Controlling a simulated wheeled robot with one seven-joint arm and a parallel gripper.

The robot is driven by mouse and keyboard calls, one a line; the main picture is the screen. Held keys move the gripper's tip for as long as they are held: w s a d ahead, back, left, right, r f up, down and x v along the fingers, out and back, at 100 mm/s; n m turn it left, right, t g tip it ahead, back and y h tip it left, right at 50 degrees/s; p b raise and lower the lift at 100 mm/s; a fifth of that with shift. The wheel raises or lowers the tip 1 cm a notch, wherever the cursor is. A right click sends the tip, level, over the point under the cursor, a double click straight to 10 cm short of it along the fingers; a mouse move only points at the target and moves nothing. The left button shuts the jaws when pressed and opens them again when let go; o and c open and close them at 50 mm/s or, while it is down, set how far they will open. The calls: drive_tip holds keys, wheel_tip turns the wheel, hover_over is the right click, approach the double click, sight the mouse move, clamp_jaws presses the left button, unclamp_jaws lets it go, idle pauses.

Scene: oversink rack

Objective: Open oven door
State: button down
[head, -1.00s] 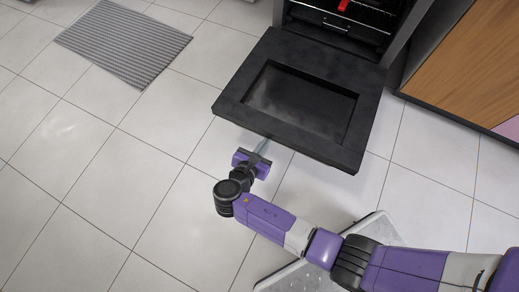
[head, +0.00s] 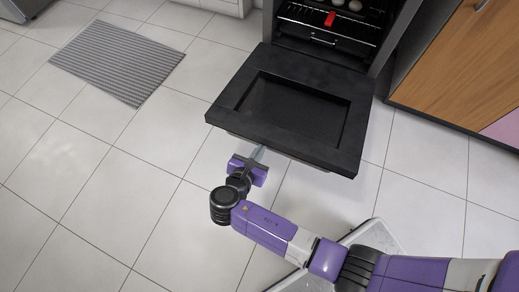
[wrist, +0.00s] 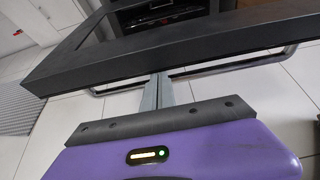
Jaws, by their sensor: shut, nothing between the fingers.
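The black oven door (head: 228,112) is folded down and open, lying about level in front of the oven (head: 322,22) in the head view. The oven's inside with its racks shows behind it. The door's edge (wrist: 140,68) crosses the wrist view, with the metal bar handle (wrist: 230,66) below it. My gripper (head: 258,152) is at the door's outer edge, with its fingertips by the handle and partly under the door. In the wrist view the fingers (wrist: 157,88) are together, with nothing seen between them. Whether they touch the handle or door I cannot tell.
A red object (head: 330,19) and pale round items (head: 346,5) are in the oven. A wooden cabinet (head: 455,60) stands to the right. A striped grey mat (head: 118,60) lies on the floor at upper left. The tiled floor (head: 90,200) at left is clear.

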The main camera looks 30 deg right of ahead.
sight(263, 138)
drive_tip(key=shift+y, duration=0.3)
drive_tip(key=r+p, duration=0.1)
drive_tip(key=p, duration=0.1)
drive_tip(key=r+p, duration=0.1)
drive_tip(key=r, duration=0.1)
drive_tip(key=r+p, duration=0.2)
drive_tip(key=shift+w+d+p, duration=0.3)
drive_tip(key=shift+g+y, duration=0.6)
drive_tip(key=r+p, duration=0.1)
drive_tip(key=p, duration=0.1)
drive_tip(key=r+p, duration=0.2)
drive_tip(key=p, duration=0.1)
drive_tip(key=d+r+p, duration=0.1)
drive_tip(key=p, duration=0.1)
drive_tip(key=shift+w+r+p, duration=0.3)
drive_tip(key=shift+w+p, duration=0.05)
drive_tip(key=shift+w, duration=0.05)
drive_tip(key=shift+f, duration=0.2)
